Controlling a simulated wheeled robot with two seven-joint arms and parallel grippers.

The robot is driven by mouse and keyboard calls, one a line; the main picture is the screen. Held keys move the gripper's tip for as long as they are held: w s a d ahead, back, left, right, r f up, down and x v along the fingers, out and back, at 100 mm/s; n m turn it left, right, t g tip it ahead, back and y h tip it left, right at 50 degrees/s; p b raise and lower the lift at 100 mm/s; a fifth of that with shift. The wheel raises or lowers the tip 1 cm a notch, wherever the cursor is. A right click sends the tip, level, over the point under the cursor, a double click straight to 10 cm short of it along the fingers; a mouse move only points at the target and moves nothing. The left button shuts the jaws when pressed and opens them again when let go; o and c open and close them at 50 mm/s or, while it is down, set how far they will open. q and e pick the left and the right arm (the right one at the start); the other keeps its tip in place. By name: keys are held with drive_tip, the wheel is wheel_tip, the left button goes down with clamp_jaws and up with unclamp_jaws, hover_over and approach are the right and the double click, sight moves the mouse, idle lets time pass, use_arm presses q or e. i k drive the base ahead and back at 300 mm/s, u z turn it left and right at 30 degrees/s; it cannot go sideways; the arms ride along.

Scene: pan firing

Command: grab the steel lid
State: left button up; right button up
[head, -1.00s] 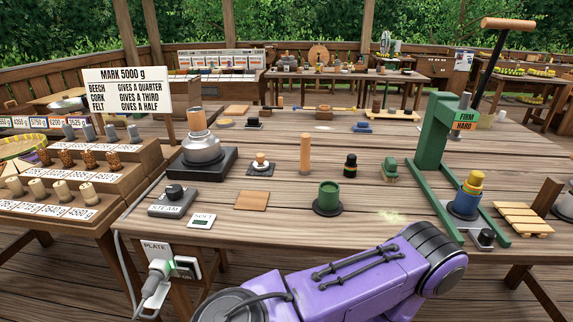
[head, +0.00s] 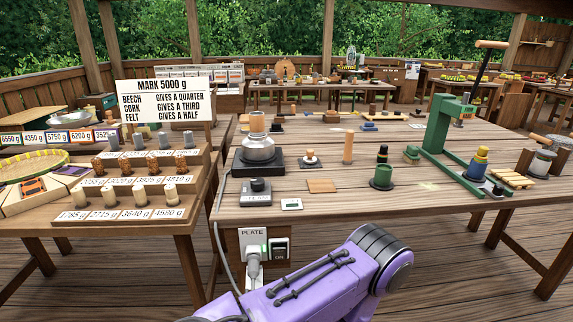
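A rounded steel vessel or cover (head: 258,149) sits on a black square plate (head: 244,169) at the left of the main table. A tan-topped cylinder (head: 257,122) stands on top of it. I cannot tell whether the rounded steel part is the lid itself. A small knobbed piece (head: 309,158) rests on a dark square to its right. Neither of my grippers is in view. A purple arm link of mine crosses the bottom middle, in front of the table and apart from the steel piece.
A dark control box (head: 257,192) stands in front of the plate. A stepped rack (head: 150,185) with several weights fills the left table.

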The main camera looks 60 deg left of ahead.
sight(310, 159)
drive_tip(key=u, duration=1.25)
